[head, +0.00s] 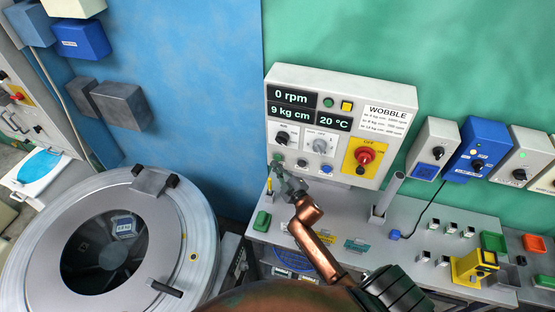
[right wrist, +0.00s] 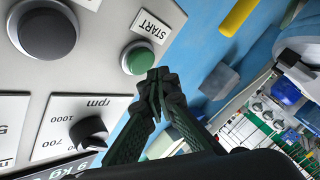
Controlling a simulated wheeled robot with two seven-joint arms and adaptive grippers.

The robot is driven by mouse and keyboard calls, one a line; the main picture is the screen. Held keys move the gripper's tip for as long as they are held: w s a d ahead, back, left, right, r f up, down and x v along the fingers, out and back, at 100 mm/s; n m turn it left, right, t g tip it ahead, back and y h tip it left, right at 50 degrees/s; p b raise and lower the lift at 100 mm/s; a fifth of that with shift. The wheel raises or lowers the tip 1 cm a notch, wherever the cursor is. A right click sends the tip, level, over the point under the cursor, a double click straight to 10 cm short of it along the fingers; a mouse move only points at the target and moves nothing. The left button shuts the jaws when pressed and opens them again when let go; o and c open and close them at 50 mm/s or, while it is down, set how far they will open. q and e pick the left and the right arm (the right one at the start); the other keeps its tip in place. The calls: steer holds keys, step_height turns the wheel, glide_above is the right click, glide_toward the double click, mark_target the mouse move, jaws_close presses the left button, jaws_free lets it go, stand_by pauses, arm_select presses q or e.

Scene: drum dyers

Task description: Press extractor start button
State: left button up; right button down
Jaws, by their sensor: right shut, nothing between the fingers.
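The extractor control panel (head: 340,85) stands upright against the wall, with "0 rpm" on its display. The green start button (right wrist: 137,57), under a START label (right wrist: 151,25), shows large in the right wrist view. In the head view the green start button (head: 279,157) is at the panel's lower left. My right gripper (head: 278,170) is shut and empty, close to it at the panel's lower left corner. In the right wrist view its closed fingertips (right wrist: 158,76) overlap the button's edge; I cannot tell whether they touch it. My left gripper is not in view.
A dark round button (right wrist: 47,30) and an rpm knob (right wrist: 88,132) are close by. A red stop button (head: 365,156) on a yellow plate is at the panel's right. A round drum machine (head: 42,240) stands at the left. A grey post (head: 388,190) rises from the bench.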

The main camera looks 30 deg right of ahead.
stand_by(0.4)
steer(key=shift+w+d, duration=0.3)
steer(key=shift+d, duration=0.05)
steer(key=shift+w+d, duration=0.3)
steer(key=shift+d, duration=0.05)
stand_by(0.7)
stand_by(0.4)
steer(key=shift+s+a, duration=0.6)
steer(key=shift+a, duration=0.1)
steer(key=s+a+p, duration=0.1)
steer(key=s+a, duration=0.2)
steer(key=shift+s+a+p, duration=0.15)
steer(key=shift+a+p, duration=0.15)
steer(key=shift+a, duration=0.1)
